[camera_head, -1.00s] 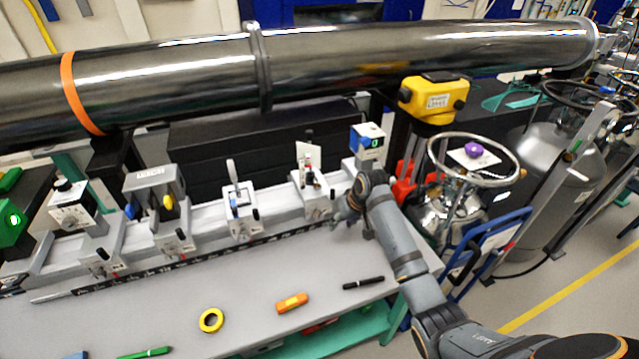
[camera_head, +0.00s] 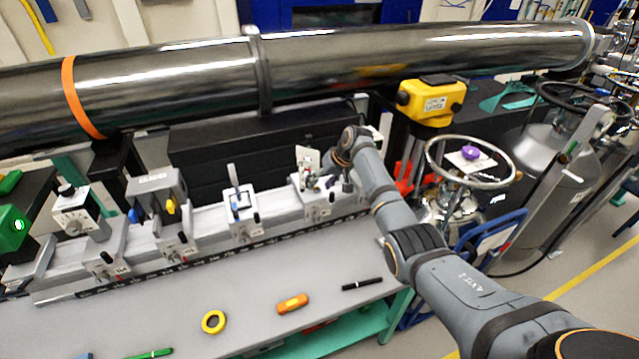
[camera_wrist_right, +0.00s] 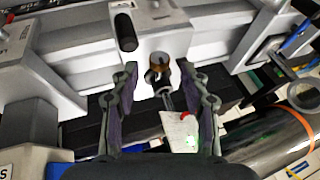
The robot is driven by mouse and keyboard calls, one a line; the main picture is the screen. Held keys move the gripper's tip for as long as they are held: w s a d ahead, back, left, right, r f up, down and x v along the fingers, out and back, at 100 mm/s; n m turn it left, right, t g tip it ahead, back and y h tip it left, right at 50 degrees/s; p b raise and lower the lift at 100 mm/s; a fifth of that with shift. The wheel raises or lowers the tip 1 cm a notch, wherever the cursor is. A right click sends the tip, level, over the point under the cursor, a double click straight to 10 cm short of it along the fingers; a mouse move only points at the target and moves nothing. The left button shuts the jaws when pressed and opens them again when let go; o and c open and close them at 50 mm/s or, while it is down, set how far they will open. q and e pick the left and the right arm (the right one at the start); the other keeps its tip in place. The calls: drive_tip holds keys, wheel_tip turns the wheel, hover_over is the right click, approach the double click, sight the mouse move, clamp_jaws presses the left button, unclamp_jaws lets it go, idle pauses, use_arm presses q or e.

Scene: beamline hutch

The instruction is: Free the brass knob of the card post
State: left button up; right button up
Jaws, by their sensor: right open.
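The card post stands on its rail carrier (camera_head: 318,208). Its white card (camera_head: 306,158) shows just left of my right gripper (camera_head: 325,176). In the right wrist view the card (camera_wrist_right: 180,131) carries a red and a green mark and lies between the lower parts of my fingers. The gripper is open, with a gap visible on both sides of the knob. In the head view the knob is not clear. My left gripper is not in view.
More carriers with devices stand along the rail to the left, the nearest one (camera_head: 242,220) close by. The large steel pipe (camera_head: 400,65) runs behind. A black pen (camera_head: 362,284), an orange tool (camera_head: 292,303) and a yellow ring (camera_head: 213,311) lie on the front of the bench.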

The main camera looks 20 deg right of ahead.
drive_tip(key=shift+x, duration=1)
drive_tip(key=shift+c, duration=0.4)
